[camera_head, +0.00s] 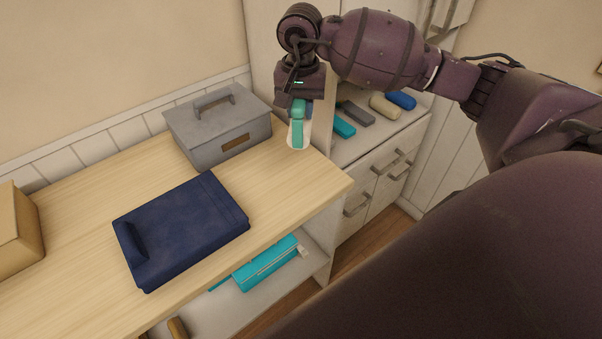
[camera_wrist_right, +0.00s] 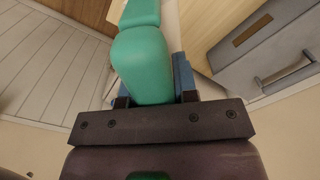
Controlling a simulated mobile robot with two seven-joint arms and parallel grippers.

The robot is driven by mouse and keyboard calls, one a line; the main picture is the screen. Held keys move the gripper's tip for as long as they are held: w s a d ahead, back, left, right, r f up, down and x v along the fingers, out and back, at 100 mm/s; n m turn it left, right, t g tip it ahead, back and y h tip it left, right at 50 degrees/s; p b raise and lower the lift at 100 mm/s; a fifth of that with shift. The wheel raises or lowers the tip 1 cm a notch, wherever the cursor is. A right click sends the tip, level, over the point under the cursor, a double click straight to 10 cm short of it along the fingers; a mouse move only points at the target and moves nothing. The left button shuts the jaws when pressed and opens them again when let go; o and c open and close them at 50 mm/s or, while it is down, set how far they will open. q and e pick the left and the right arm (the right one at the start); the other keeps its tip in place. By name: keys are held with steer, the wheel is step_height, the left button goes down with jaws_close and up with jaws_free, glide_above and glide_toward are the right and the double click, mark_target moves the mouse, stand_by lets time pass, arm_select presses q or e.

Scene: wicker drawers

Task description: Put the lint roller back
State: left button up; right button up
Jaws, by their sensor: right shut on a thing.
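The lint roller, with a teal handle (camera_head: 298,128) and a white part around its lower end, is upright at the back right of the wooden tabletop. Whether its lower end touches the tabletop, I cannot tell. My right gripper (camera_head: 299,103) comes from above and is shut on the handle. In the right wrist view the handle (camera_wrist_right: 142,62) sits between the blue fingers and reaches away from the gripper; its roller end is hidden there. My left gripper is not in view.
A grey lidded box (camera_head: 218,128) stands left of the roller. A folded navy cloth item (camera_head: 182,228) lies in front, with a cardboard box (camera_head: 14,235) at far left. A teal case (camera_head: 266,264) rests on the shelf below. A white cabinet (camera_head: 372,150) with several small items stands right.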

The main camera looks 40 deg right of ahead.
step_height(320, 180, down, 18)
steer(key=shift+r+p, duration=0.1)
steer(key=shift+p, duration=0.65)
steer(key=shift+d+f, duration=0.1)
steer(key=shift+f, duration=0.3)
steer(key=o, duration=0.8)
steer(key=shift+r, duration=0.1)
steer(key=shift+o, duration=0.2)
